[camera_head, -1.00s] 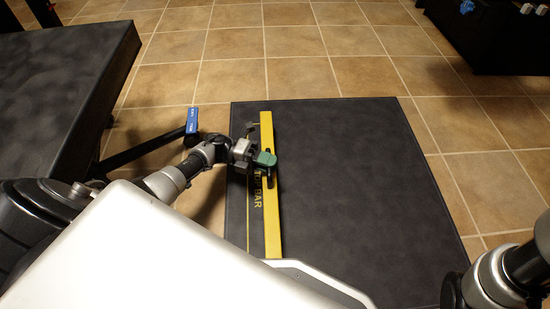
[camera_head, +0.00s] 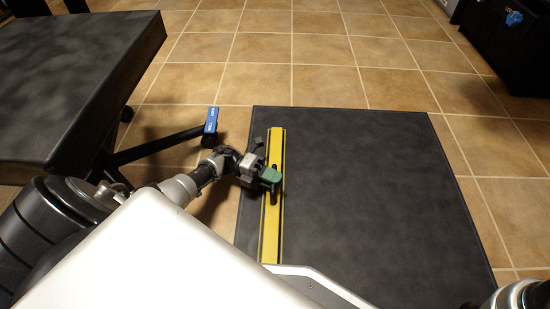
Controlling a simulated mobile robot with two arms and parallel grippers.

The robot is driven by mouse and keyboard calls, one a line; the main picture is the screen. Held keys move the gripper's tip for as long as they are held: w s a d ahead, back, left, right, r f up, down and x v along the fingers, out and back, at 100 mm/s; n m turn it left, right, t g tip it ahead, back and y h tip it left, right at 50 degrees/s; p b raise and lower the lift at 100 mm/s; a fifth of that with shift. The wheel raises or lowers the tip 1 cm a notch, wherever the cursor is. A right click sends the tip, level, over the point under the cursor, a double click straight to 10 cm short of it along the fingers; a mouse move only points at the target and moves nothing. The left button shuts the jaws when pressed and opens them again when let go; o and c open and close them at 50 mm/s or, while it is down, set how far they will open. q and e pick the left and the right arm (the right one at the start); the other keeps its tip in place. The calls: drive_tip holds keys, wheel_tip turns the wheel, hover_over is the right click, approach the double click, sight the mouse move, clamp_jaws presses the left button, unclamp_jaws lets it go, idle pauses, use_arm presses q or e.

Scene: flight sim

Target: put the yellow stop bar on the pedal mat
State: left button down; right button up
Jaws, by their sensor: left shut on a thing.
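The yellow stop bar (camera_head: 271,228) is a long narrow bar running lengthwise over the left part of the dark pedal mat (camera_head: 370,190). Thin yellow outline lines show along both its sides, and no lettering shows beside it. My left gripper (camera_head: 272,184) is shut on the bar at about its middle, with a green piece at the gripper. The bar looks flat at or very near the mat surface; I cannot tell whether it touches. Its near end is hidden by my white body. My right gripper is out of view; only part of my right arm shows at the lower right corner.
A dark raised platform (camera_head: 75,75) stands at the left, with a strut carrying a blue tag (camera_head: 211,120) between it and the mat. A black unit with a blue knob (camera_head: 513,18) is at the upper right. Tiled floor (camera_head: 320,75) beyond the mat is clear.

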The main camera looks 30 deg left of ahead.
use_arm(q)
drive_tip(key=shift+w+r, duration=0.1)
drive_tip(key=shift+r, duration=0.05)
drive_tip(key=c, duration=1.1)
unclamp_jaws()
drive_tip(key=a, duration=0.3)
drive_tip(key=s+a, duration=0.1)
drive_tip(key=a, duration=0.3)
drive_tip(key=shift+s+a, duration=0.2)
drive_tip(key=shift+a, duration=0.05)
